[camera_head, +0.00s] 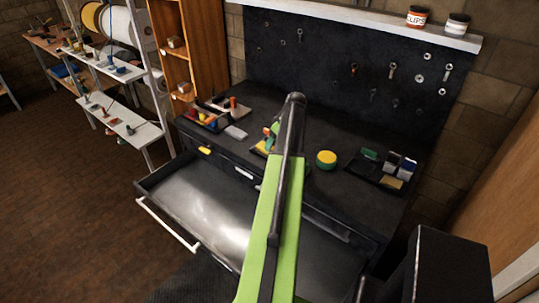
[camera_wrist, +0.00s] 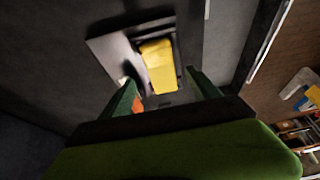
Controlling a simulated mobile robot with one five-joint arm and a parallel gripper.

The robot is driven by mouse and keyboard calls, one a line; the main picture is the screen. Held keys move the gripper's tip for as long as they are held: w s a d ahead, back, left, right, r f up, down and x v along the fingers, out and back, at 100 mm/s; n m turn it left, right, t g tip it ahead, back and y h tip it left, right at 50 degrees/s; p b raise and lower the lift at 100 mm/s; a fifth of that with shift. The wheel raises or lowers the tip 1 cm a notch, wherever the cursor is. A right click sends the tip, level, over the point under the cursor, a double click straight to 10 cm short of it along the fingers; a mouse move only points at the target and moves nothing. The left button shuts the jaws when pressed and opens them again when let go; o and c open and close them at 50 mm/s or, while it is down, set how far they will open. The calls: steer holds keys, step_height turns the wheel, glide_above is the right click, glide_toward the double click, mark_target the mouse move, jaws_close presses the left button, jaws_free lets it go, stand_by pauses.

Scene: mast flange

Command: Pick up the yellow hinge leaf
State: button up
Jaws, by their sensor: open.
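In the head view, a yellow patch (camera_head: 260,149) shows beside my gripper (camera_head: 270,139) above the bench top; my arm hides most of that area.
A dark drawer (camera_head: 205,210) stands open in front of the bench. A pegboard (camera_head: 340,60) rises behind.

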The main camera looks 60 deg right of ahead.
steer(key=b+x, duration=0.4)
steer(key=x, duration=0.1)
steer(key=shift+w, duration=0.2)
steer(key=shift+r, duration=0.15)
jaws_close()
